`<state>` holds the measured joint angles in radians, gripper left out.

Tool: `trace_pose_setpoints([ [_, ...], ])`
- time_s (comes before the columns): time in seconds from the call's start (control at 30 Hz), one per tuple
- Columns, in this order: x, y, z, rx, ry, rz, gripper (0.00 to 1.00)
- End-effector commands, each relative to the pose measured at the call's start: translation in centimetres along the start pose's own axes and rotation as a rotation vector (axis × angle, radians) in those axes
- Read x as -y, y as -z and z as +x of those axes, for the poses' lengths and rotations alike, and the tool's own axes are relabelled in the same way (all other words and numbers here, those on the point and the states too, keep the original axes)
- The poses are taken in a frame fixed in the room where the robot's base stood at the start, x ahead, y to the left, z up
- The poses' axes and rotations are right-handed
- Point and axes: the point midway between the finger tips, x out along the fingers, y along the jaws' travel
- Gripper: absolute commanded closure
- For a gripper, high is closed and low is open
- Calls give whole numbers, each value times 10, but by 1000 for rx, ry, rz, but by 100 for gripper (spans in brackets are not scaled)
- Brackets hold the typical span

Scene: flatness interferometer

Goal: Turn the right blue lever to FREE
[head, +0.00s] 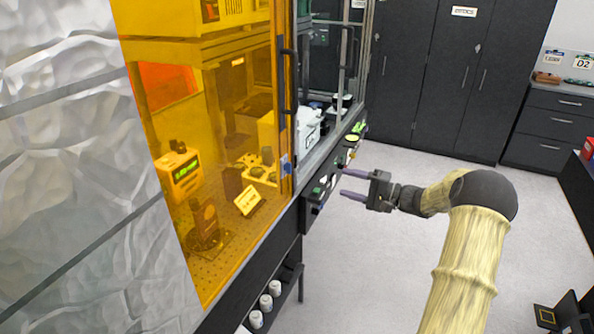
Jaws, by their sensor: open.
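My gripper (343,184) is open and empty. Its two purple-grey fingers point left at the dark front panel (308,214) of the bench, with a gap between them. A small blue part (286,166) shows at the lower edge of the amber screen, left of and above the fingertips; I cannot tell if it is a lever. No blue lever or FREE marking can be made out on the panel. Small green and white fittings (318,190) sit on the panel close to the fingertips, and I see no contact.
An amber enclosure screen (235,110) with a black vertical handle (288,95) stands left of my gripper. Dark cabinets (430,75) line the back. White jars (265,301) stand on a low shelf.

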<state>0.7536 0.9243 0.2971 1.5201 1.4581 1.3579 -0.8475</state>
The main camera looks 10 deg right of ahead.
Motion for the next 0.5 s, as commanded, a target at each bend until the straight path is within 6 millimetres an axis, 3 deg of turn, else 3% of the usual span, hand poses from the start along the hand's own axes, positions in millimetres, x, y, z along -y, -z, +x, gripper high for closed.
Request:
trace_pose_setpoints([
  [0.5,2,0,81,2,-2,1,42],
])
